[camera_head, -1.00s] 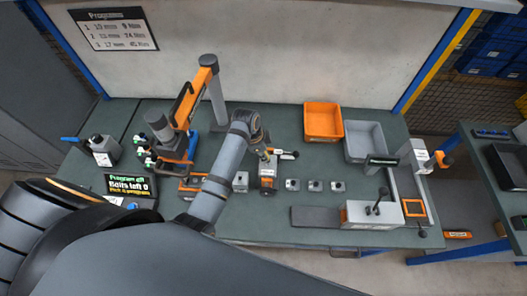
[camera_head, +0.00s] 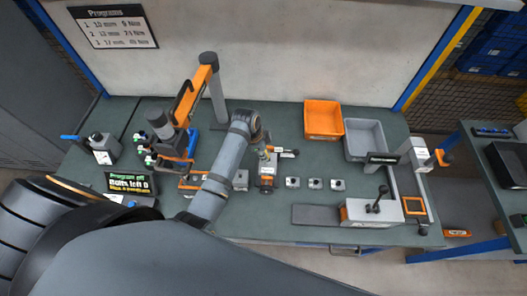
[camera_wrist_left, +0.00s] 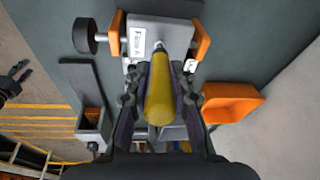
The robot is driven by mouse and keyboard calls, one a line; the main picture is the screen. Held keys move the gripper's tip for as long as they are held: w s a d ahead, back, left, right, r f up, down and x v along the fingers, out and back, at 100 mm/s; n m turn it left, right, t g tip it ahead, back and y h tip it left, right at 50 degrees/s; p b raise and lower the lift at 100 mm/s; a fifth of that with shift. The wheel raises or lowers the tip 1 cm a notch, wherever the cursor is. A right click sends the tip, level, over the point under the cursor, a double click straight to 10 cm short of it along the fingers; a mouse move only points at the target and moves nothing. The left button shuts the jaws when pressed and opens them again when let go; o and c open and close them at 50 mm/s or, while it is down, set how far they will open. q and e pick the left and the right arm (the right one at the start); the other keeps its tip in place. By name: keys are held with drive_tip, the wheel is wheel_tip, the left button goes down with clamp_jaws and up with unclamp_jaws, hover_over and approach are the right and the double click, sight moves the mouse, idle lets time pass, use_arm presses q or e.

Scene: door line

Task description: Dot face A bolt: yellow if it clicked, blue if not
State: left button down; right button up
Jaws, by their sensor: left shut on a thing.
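My left gripper (camera_wrist_left: 158,100) is shut on a yellow marker (camera_wrist_left: 158,95) in the left wrist view. The marker's far end points at the grey fixture plate (camera_wrist_left: 165,35) labelled Face A, near a small round metal part that looks like the bolt head. I cannot tell whether the tip touches it, and no dot can be made out. In the head view my left gripper (camera_head: 265,149) is over the fixture (camera_head: 267,182), partly hidden by my arm. No blue marker can be made out with certainty. My right gripper is out of view.
An orange bin (camera_head: 323,120) and a grey bin (camera_head: 366,139) stand behind to the right. A driver on an orange arm (camera_head: 165,128) hangs at the left. A display (camera_head: 130,185) reads "Bolts left 0". Several small grey blocks (camera_head: 314,183) lie right of the fixture.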

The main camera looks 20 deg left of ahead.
use_arm(q)
drive_tip(key=shift+f, duration=0.2)
idle(0.3)
drive_tip(key=shift+r, duration=3.05)
